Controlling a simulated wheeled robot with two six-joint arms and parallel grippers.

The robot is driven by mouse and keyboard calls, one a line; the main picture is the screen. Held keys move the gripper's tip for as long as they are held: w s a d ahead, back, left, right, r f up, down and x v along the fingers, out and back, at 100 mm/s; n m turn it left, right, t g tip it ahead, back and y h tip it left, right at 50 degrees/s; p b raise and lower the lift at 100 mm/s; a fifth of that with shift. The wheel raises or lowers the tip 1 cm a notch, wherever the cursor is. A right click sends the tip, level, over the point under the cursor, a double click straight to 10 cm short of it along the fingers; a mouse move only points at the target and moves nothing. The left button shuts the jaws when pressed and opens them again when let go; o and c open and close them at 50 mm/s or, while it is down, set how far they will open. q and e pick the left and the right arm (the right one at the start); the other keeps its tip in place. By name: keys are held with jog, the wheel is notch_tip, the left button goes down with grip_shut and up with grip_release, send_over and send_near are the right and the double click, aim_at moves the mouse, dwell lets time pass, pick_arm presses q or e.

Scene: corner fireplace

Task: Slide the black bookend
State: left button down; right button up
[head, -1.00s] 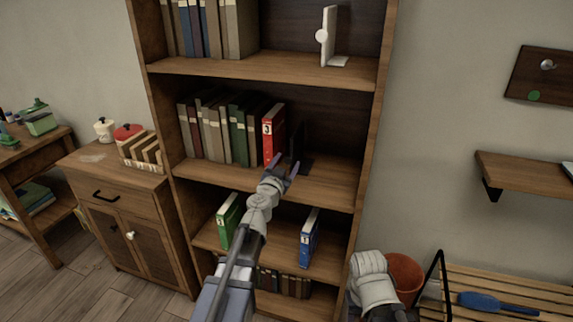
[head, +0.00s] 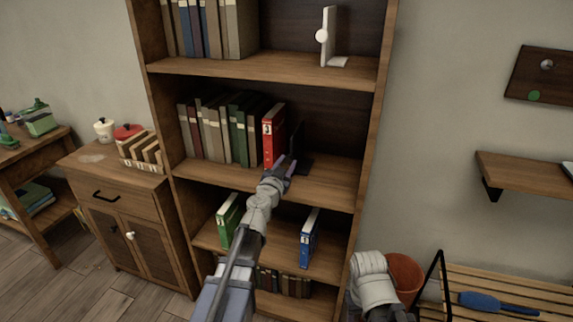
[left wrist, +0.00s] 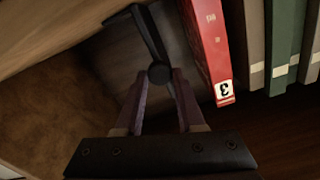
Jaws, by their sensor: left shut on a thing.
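The black bookend (head: 298,144) stands upright on the middle shelf, just right of a red binder (head: 271,137) marked 3. My left gripper (head: 284,168) reaches up to it from the front. In the left wrist view its fingers (left wrist: 159,90) are shut on a round black knob (left wrist: 159,73) on the bookend. The bookend's upright plate (left wrist: 150,32) shows behind the knob, close to the red binder (left wrist: 207,45) but with a gap between. My right arm shows at the lower right of the head view; its fingers are out of sight.
A row of brown, grey and green books (head: 215,132) stands left of the red binder. The middle shelf (head: 325,183) is bare right of the bookend. A white bookend (head: 328,38) stands on the shelf above. Green (head: 228,218) and blue (head: 308,240) binders stand below.

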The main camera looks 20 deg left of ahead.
dwell(0.8)
pick_arm(q)
jog(key=a, duration=0.8)
jog(key=shift+w+a, duration=0.15)
jog(key=c, duration=0.5)
grip_release()
jog(key=s, duration=0.7)
jog(key=shift+s+a, duration=0.1)
jog(key=shift+s, duration=0.3)
